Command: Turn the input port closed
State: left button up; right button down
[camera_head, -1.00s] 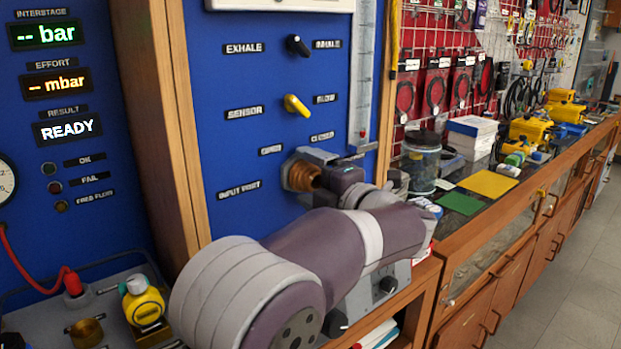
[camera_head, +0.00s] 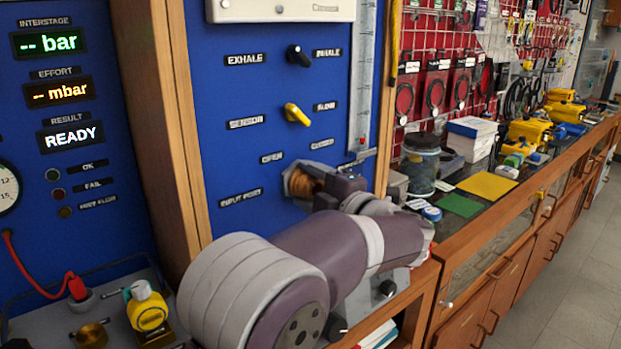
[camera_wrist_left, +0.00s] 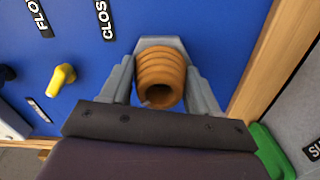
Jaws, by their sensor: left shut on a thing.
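The input port (camera_head: 303,184) is a ribbed brass-coloured fitting on the blue panel, between the OPEN, CLOSED and INPUT PORT labels. My left gripper (camera_head: 312,186) reaches it from the right and hides part of it. In the left wrist view the port (camera_wrist_left: 161,76) shows as a ribbed ring with a dark hollow, and the grey fingers of the gripper (camera_wrist_left: 160,88) stand on both sides of it, shut on it. The CLOSED label (camera_head: 321,143) is above and to the right of the port. My right gripper is not in view.
A yellow knob (camera_head: 296,114) and a black knob (camera_head: 298,55) sit above the port. A wooden post (camera_head: 385,110) edges the panel on the right. A clear jar (camera_head: 420,163) and a green mat (camera_head: 459,205) are on the counter beyond.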

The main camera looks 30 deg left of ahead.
pick_arm(q)
jog(key=m+p, duration=0.4)
jog(key=p, duration=0.1)
jog(key=m+p, duration=0.5)
jog(key=p, duration=0.1)
jog(key=m+p, duration=0.4)
jog(key=p, duration=0.2)
jog(key=shift+r, duration=0.3)
jog(key=shift+f+m+p, duration=0.3)
jog(key=shift+m+p, duration=1.1)
jog(key=shift+p, duration=0.1)
jog(key=shift+f, duration=0.1)
jog(key=o, duration=1)
jog(key=shift+o, duration=0.2)
jog(key=shift+d, duration=0.1)
jog(key=b+v, duration=0.3)
jog(key=v, duration=0.9)
jog(key=shift+s+d, duration=0.2)
jog(key=shift+d, duration=0.05)
